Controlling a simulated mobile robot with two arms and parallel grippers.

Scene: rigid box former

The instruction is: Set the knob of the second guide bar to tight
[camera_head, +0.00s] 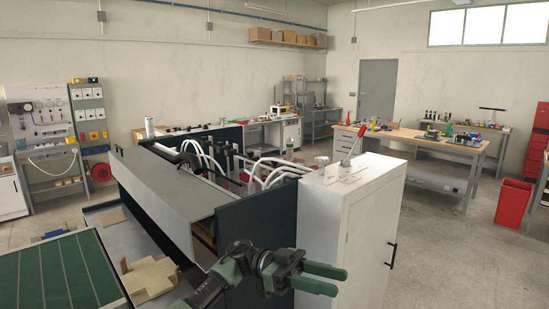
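The box former is a long grey-topped machine (170,175) with dark side panels, left of centre. White curved hoses (275,170) and dark posts rise behind its grey cover. I cannot pick out the second guide bar or its knob; they are hidden or too small to tell. My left gripper (340,281) is at the bottom centre, in front of the machine's dark panel and the white cabinet in the picture. Its two green fingers point right, with a gap between them and nothing held. My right gripper is not in view.
A white cabinet (330,235) with a red-handled lever (356,143) on top stands right of the machine. A green mat (60,275) and cardboard pieces (148,277) lie at lower left. A workbench (440,147) and red bin (513,203) stand right.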

